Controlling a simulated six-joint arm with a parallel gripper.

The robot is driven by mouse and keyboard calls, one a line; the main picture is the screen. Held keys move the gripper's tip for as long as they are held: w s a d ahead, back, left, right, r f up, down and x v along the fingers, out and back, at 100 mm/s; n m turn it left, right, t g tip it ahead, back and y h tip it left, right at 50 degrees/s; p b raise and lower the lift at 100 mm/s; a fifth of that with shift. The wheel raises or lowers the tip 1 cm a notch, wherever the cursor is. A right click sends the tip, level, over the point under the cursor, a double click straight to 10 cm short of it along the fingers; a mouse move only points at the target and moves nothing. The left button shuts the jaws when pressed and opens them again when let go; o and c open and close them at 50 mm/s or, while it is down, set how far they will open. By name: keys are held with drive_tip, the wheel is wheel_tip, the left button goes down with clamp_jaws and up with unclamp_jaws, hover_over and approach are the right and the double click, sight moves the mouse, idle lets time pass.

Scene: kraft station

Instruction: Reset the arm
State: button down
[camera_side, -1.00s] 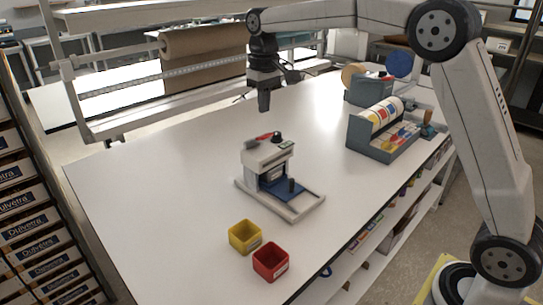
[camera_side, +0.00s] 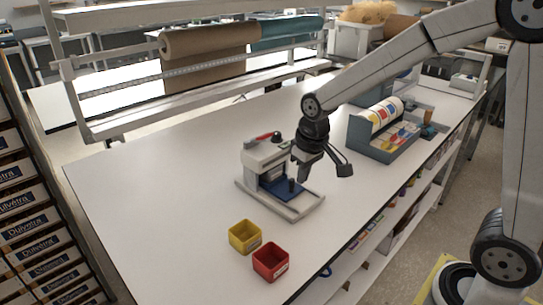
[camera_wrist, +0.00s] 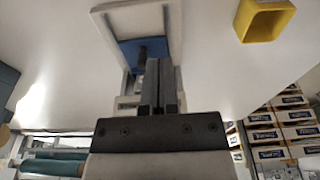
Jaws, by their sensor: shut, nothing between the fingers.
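My gripper (camera_side: 303,175) is shut and empty in the side view. It hangs above the right part of the small press-like machine and hides some of it. In the wrist view the two dark fingers of my gripper (camera_wrist: 157,70) lie together, in front of the machine. The machine (camera_side: 262,155) has a grey body with a red part on top, a blue pad (camera_side: 281,187) and a pale base frame. The blue pad (camera_wrist: 128,52) and pale frame (camera_wrist: 112,8) also show in the wrist view.
A yellow bin (camera_side: 244,237) and a red bin (camera_side: 270,262) stand in front of the machine. The yellow bin (camera_wrist: 266,20) is top right in the wrist view. A grey dispenser (camera_side: 383,152) with labels stands to the right. The table's left part is clear.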

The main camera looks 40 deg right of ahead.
drive_tip(key=shift+t, duration=0.4)
drive_tip(key=s+f, duration=0.2)
drive_tip(key=s, duration=0.1)
drive_tip(key=s+f, duration=0.2)
drive_tip(key=s, duration=0.2)
drive_tip(key=s+f, duration=0.2)
drive_tip(key=s, duration=0.1)
drive_tip(key=shift+s+a, duration=0.1)
drive_tip(key=shift+s, duration=0.25)
drive_tip(key=c, duration=1.3)
unclamp_jaws()
